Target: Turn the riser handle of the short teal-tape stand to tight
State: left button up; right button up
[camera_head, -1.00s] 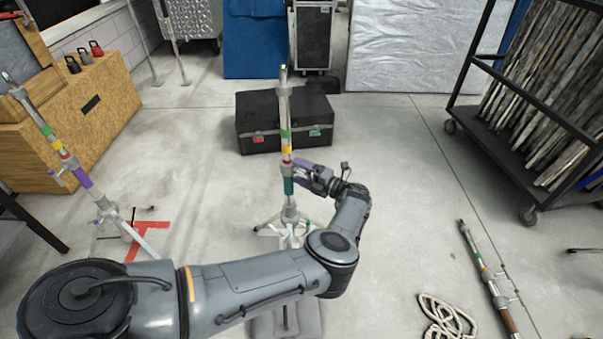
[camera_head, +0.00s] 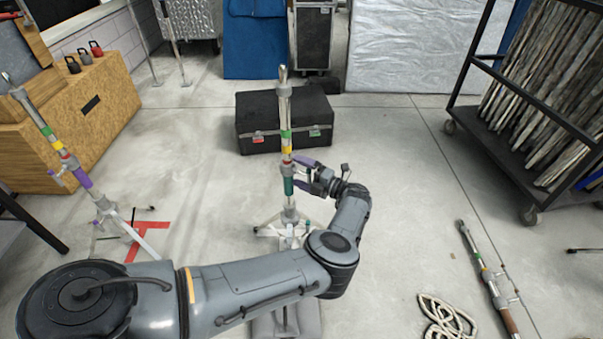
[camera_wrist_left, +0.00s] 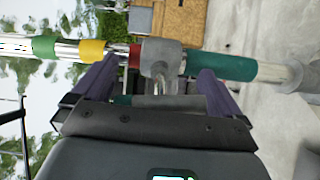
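The teal-tape stand (camera_head: 288,187) stands upright mid-floor, with green, yellow and red bands above its teal band. In the left wrist view its teal band (camera_wrist_left: 222,66) lies right of a grey collar (camera_wrist_left: 161,57). The riser handle (camera_wrist_left: 160,72) sticks out from this collar toward my palm; its crossbar is partly hidden. My left gripper (camera_head: 302,173) is at the stand's right side, at collar height. In the left wrist view the purple fingers of this gripper (camera_wrist_left: 157,74) are spread, one on each side of the handle, with gaps visible. My right gripper is out of view.
Another stand (camera_head: 82,181) with purple tape is at left, near red floor tape (camera_head: 148,240). A black case (camera_head: 284,120) is behind the teal-tape stand. A rope coil (camera_head: 446,318) and a lying stand (camera_head: 484,272) are at right. A wheeled rack (camera_head: 528,150) stands beyond clear floor.

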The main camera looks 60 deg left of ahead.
pick_arm(q)
jog(key=shift+d, duration=0.1)
jog(key=shift+w+d, duration=0.25)
jog(key=v, duration=1)
jog(key=shift+s, duration=0.1)
jog(key=shift+f, duration=0.1)
